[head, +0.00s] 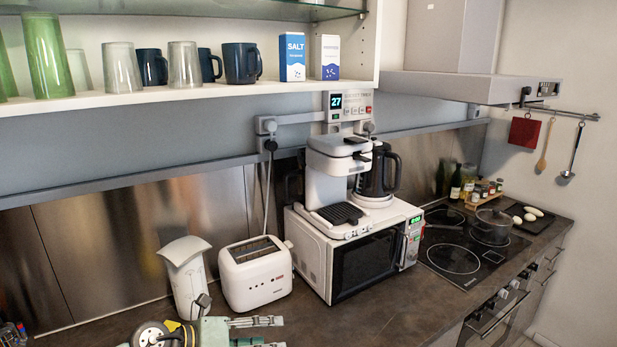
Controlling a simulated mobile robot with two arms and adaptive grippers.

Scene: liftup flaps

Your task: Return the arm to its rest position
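My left gripper (280,333) is low at the bottom edge of the head view, left of centre, over the dark countertop. Its arm comes in from the lower left, and its fingers point right. The two fingers are apart with nothing visible between them; the lower one is partly cut off by the frame. It appears in front of the white toaster (256,273) and touches nothing that I can see. My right gripper is not in view. The wall cabinet (200,95) above is open at the front, showing cups, mugs, a salt box and another box.
A white canister (187,275) stands left of the toaster. A microwave (350,255) with a coffee maker (340,170) on top is to the right. Beyond it are a hob (462,255) with a pot and a range hood (465,86). The front counter (360,318) is clear.

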